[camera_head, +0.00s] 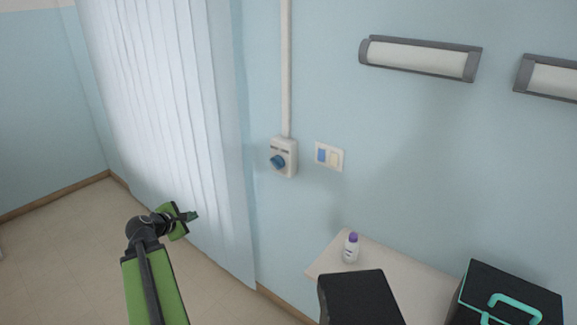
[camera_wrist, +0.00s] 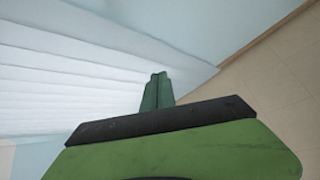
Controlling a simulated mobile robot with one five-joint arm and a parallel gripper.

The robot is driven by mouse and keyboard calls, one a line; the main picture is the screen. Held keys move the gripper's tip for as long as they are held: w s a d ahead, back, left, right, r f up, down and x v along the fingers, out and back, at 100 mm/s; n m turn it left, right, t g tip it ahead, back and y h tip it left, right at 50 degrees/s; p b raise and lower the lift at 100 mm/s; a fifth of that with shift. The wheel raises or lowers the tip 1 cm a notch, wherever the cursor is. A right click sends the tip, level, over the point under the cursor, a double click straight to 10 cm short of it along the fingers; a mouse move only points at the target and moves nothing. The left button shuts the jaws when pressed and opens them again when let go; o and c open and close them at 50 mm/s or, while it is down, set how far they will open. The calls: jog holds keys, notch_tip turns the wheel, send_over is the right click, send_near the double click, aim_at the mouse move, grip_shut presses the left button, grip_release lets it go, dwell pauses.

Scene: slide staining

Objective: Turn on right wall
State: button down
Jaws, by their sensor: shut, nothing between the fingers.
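A white switch plate (camera_head: 329,157) with a blue rocker on its left and a pale rocker on its right is on the blue wall. To its left, a white box with a blue rotary knob (camera_head: 278,161) is mounted at the foot of a vertical conduit. Two wall lamps (camera_head: 420,57) with grey frames hang above on the right; the right one is cut off by the picture edge. My gripper (camera_head: 194,215) is shut and empty, low and left of the box, in front of the curtain. Its closed fingers show in the wrist view (camera_wrist: 158,90).
White vertical blinds (camera_head: 165,110) hang left of the box. A table (camera_head: 327,258) stands below the switches with a white bottle with a purple cap (camera_head: 351,247), a black object (camera_head: 360,298) and a black case with a teal handle (camera_head: 510,295). Floor at left is clear.

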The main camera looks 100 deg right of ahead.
jog(key=s+d+r+n+g, duration=0.1)
jog(key=s+r+n+g, duration=0.1)
jog(key=s, duration=1.1)
jog(key=s+d+r+n+g, duration=0.1)
jog(key=s+r, duration=0.4)
jog(key=s, duration=0.8)
jog(key=s+d+r+n+g+h, duration=0.1)
jog(key=s+r+n+g, duration=0.1)
jog(key=s, duration=1.1)
jog(key=shift+s+r+n+g+p, duration=0.15)
jog(key=shift+r+n+g+p, duration=0.25)
jog(key=shift+r+g, duration=0.55)
jog(key=shift+f, duration=0.2)
